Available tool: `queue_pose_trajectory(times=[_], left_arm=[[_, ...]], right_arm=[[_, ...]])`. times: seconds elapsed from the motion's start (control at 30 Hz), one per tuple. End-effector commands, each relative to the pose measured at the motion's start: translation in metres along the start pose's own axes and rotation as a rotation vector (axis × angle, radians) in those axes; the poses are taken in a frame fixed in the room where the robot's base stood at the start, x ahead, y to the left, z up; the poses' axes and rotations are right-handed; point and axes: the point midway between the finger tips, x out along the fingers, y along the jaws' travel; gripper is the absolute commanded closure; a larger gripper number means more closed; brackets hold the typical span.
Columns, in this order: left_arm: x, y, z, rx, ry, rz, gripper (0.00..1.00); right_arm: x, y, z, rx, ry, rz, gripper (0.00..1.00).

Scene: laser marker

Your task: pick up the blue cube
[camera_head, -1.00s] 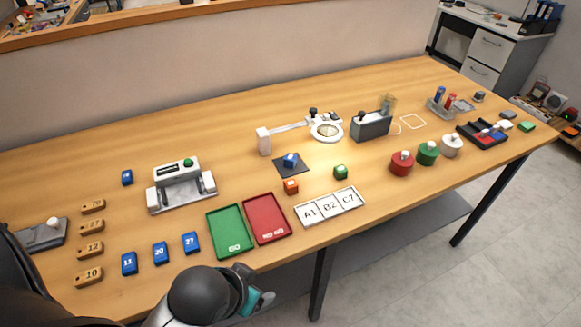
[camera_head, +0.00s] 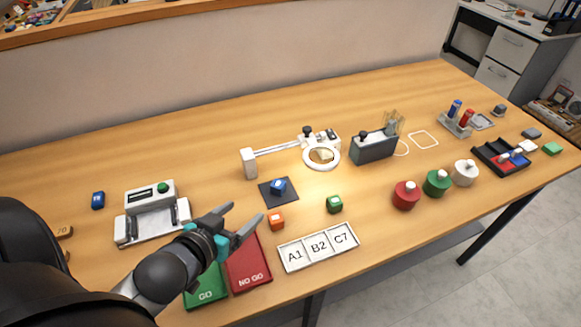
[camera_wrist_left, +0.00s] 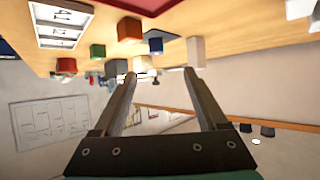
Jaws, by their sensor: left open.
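The blue cube (camera_head: 278,186) sits on a small dark square mat (camera_head: 290,198) in the middle of the table, in front of the magnifier. It also shows in the left wrist view (camera_wrist_left: 156,45), small and ahead of the fingers. My left gripper (camera_head: 243,214) is open and empty, above the table left of the blue cube and apart from it. Its two spread fingers show in the left wrist view (camera_wrist_left: 158,78). My right gripper is in neither view.
An orange cube (camera_head: 276,221) and a green cube (camera_head: 334,204) stand near the mat. The magnifier's white base (camera_head: 249,163) is behind it. A white press-like device (camera_head: 150,212) stands left. Red tray (camera_head: 248,270) and green tray (camera_head: 207,290) lie below my gripper.

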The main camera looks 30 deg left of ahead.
Motion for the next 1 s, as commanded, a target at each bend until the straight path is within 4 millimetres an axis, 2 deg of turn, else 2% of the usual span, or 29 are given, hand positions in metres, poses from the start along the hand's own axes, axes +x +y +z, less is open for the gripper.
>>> queue_pose_trajectory(times=[0.1, 0.3, 0.43, 0.57, 0.7, 0.8, 1.0], left_arm=[[0.004, 0.0, 0.001, 0.0, -0.002, 0.0, 0.25], [0.03, 0.001, 0.001, 0.0, 0.001, 0.0, 0.25], [0.051, 0.001, 0.001, 0.0, -0.001, 0.0, 0.25], [0.071, 0.001, 0.001, 0.0, 0.0, 0.0, 0.25], [0.089, 0.001, 0.001, 0.0, -0.001, 0.0, 0.25], [0.097, 0.001, 0.001, 0.0, -0.001, 0.0, 0.25], [0.106, 0.002, 0.002, -0.001, -0.001, 0.0, 0.25]], right_arm=[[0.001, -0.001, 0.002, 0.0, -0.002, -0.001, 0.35], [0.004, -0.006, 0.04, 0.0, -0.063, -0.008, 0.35], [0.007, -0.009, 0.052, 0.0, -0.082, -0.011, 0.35], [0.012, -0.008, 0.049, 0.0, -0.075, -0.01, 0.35], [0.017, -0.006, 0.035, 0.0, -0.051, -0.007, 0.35], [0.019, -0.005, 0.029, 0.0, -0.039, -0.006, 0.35], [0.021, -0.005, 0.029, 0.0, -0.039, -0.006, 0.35]])
